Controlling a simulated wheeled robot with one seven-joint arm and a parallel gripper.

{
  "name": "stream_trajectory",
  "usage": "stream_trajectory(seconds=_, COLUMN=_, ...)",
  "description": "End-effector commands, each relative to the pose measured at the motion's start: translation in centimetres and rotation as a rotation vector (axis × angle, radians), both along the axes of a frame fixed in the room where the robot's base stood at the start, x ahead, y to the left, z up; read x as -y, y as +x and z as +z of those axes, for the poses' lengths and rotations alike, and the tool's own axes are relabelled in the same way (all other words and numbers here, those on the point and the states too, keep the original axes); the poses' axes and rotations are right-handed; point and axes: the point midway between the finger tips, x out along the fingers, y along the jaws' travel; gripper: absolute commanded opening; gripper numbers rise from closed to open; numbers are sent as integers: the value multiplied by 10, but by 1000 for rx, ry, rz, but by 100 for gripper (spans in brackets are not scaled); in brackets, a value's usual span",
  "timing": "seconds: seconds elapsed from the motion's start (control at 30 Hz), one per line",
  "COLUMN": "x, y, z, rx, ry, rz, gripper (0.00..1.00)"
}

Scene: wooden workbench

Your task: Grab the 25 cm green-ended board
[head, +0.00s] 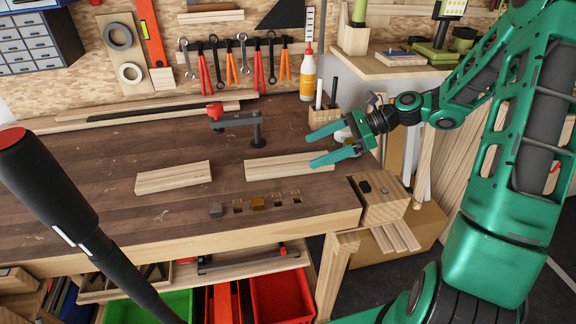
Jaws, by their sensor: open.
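Two pale wooden boards lie flat on the dark workbench (75,175). The left board (173,178) lies toward the middle of the bench. The right board (280,168) looks a little longer, and its right part is next to my gripper. I cannot make out a green end on either board, and their lengths cannot be read. My gripper (312,151) has teal fingers spread apart with nothing between them. Its lower finger overlaps the right board's far edge in the picture. I cannot tell how high it is above the board.
A clamp with a red knob (215,111) stands behind the boards. A glue bottle (307,75) and hanging tools are at the back. The left bench surface is clear.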

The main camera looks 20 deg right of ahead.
Motion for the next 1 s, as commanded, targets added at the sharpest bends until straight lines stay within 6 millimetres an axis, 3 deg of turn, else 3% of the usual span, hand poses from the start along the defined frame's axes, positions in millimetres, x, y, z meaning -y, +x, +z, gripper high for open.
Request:
stream_trajectory(seconds=0.67, x=-61, y=9, z=-37, rx=1, ry=-1, rz=3, gripper=84)
stream_trajectory(seconds=0.97, x=-65, y=11, z=-40, rx=2, ry=-2, rz=0, gripper=84)
stream_trajectory(seconds=1.0, x=-65, y=11, z=-40, rx=2, ry=-2, rz=0, gripper=79)
